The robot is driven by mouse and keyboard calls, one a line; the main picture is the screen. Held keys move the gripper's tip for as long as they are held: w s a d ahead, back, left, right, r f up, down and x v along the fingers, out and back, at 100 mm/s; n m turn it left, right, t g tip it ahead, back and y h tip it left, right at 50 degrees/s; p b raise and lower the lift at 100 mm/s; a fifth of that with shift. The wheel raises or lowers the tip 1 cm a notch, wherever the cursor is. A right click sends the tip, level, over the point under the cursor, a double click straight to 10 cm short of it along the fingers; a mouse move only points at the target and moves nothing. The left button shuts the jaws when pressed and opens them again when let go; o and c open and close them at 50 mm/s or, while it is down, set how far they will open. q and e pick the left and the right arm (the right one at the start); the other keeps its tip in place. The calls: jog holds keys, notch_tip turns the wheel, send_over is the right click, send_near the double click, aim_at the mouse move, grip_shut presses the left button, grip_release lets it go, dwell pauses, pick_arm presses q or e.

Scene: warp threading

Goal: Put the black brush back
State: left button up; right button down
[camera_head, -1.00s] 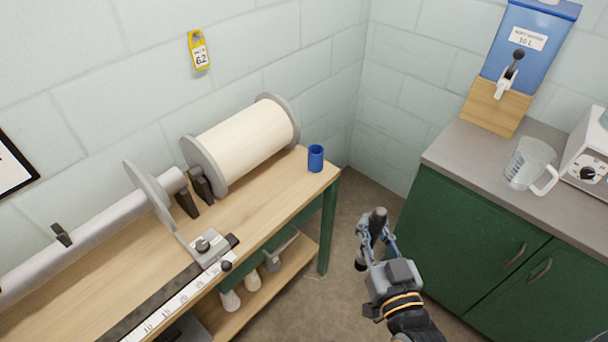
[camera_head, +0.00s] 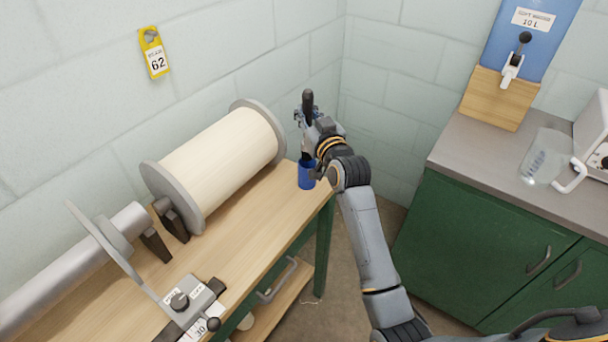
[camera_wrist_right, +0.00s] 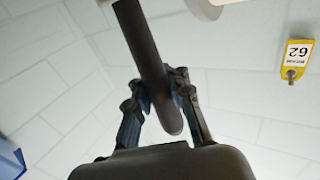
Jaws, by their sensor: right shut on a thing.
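The black brush (camera_head: 307,103) is in my right gripper (camera_head: 305,120), held upright above the right end of the wooden bench. In the right wrist view, the right gripper (camera_wrist_right: 163,92) is shut on the dark handle of the brush (camera_wrist_right: 138,38). The blue cup (camera_head: 306,178) stands on the bench directly below the gripper. The brush's dark lower end shows at the mouth of the cup; how far it reaches inside is hidden. My left gripper is in neither view.
The wooden bench (camera_head: 236,232) carries a large cream roll (camera_head: 222,165) left of the cup and a clamp on a ruler in front. A green cabinet (camera_head: 480,245) with a grey top, a clear jug (camera_head: 546,157) and a blue dispenser (camera_head: 530,50) stands at right.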

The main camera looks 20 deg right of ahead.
notch_tip(320, 180, down, 10)
jog(key=shift+r, duration=0.2)
dwell(0.3)
jog(key=c, duration=1.2)
grip_release()
jog(key=shift+f, duration=0.1)
jog(key=s+d, duration=0.1)
jog(key=s, duration=1.1)
jog(key=shift+b, duration=0.35)
